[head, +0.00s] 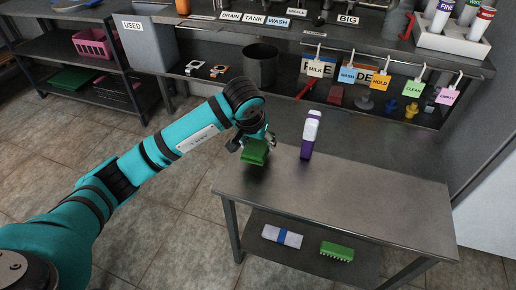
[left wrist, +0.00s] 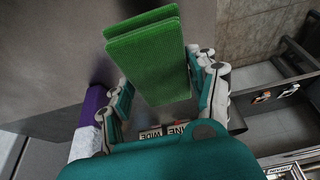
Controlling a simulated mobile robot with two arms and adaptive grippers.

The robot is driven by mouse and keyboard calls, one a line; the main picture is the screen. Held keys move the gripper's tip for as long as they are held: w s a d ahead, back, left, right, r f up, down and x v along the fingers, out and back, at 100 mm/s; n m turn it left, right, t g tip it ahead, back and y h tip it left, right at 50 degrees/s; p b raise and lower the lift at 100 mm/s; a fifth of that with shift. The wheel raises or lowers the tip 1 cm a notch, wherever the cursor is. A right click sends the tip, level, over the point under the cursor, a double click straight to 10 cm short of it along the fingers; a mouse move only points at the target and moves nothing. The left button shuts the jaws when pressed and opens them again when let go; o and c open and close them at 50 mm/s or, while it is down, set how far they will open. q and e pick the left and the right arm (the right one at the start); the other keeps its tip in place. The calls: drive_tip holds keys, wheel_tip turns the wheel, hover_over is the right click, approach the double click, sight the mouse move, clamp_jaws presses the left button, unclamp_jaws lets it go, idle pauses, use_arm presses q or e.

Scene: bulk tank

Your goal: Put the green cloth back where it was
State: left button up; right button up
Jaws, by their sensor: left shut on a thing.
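The green cloth (head: 253,154) is a folded pad held in my left gripper (head: 256,141), over the left back corner of the steel table (head: 350,200). In the left wrist view the green cloth (left wrist: 150,62) stands between the two fingers of the left gripper (left wrist: 168,88), which is shut on it. I cannot tell whether the cloth touches the tabletop. My right gripper is not in view.
A purple and white bottle (head: 311,134) stands just right of the cloth. The rest of the tabletop is bare. Its lower shelf holds a white and blue item (head: 282,236) and a green brush-like block (head: 337,251). Coloured tags hang behind, including a HOLD tag (head: 379,82).

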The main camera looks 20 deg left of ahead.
sight(258, 148)
use_arm(q)
drive_tip(key=shift+w, duration=0.3)
wheel_tip(258, 148, down, 4)
drive_tip(key=shift+w+a+r+b, duration=0.1)
drive_tip(key=shift+r+b, duration=0.1)
drive_tip(key=shift+b, duration=0.25)
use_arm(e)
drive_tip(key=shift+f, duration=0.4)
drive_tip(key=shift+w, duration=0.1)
use_arm(q)
drive_tip(key=shift+f, duration=0.1)
drive_tip(key=o, duration=1.1)
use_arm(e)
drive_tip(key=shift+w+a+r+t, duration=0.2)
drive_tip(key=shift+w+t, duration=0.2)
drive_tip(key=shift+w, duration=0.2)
